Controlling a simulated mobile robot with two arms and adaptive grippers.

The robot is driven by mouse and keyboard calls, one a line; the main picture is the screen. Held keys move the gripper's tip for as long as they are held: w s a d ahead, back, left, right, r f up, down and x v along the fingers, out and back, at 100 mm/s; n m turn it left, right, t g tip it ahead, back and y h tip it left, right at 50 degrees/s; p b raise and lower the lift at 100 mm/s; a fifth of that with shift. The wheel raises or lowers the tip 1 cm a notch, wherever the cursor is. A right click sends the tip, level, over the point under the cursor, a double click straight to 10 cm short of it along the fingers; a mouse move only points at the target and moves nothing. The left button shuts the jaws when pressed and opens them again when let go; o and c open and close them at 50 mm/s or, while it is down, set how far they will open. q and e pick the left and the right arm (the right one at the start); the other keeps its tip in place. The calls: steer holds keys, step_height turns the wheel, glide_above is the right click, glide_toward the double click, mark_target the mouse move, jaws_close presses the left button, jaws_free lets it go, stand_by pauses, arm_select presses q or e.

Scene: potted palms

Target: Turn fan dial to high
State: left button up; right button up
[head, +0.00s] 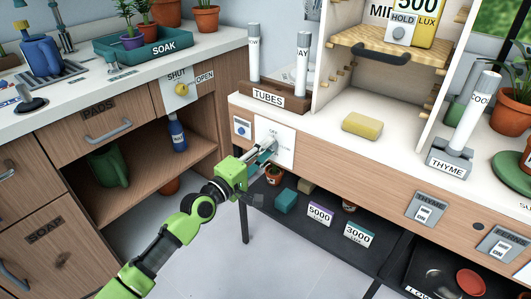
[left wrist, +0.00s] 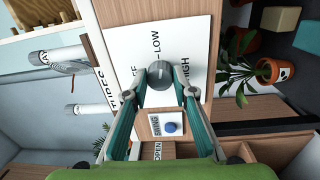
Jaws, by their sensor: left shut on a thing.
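The fan dial is a round grey knob (left wrist: 160,73) on a white panel (left wrist: 185,38), seen in the left wrist view. The panel's lettering reads LOW above the knob and HIGH to its right; an OFF label to the left is partly covered. My left gripper (left wrist: 160,78) is shut on the knob, one fingertip on each side. Which label the knob points to I cannot tell. In the head view, the left gripper (head: 268,145) reaches the white panel (head: 286,150) on the bench front and hides the knob. My right gripper is not in view.
A small plate with a blue SWING button (left wrist: 170,127) is beside the dial panel. Above are the TUBES rack (head: 268,98) and a yellow sponge (head: 362,125). Below, a dark shelf holds pots and 5000 and 3000 boxes (head: 320,214).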

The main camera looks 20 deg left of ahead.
arm_select(q)
steer(key=m, duration=0.3)
steer(key=shift+f, duration=0.1)
steer(key=shift+a+m+g+p, duration=0.1)
steer(key=shift+m+g+p, duration=0.3)
steer(key=shift+m+p, duration=3.95)
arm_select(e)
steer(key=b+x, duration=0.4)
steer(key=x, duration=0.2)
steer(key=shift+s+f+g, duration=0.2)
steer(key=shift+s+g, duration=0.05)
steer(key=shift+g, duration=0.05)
arm_select(q)
steer(key=m, duration=0.4)
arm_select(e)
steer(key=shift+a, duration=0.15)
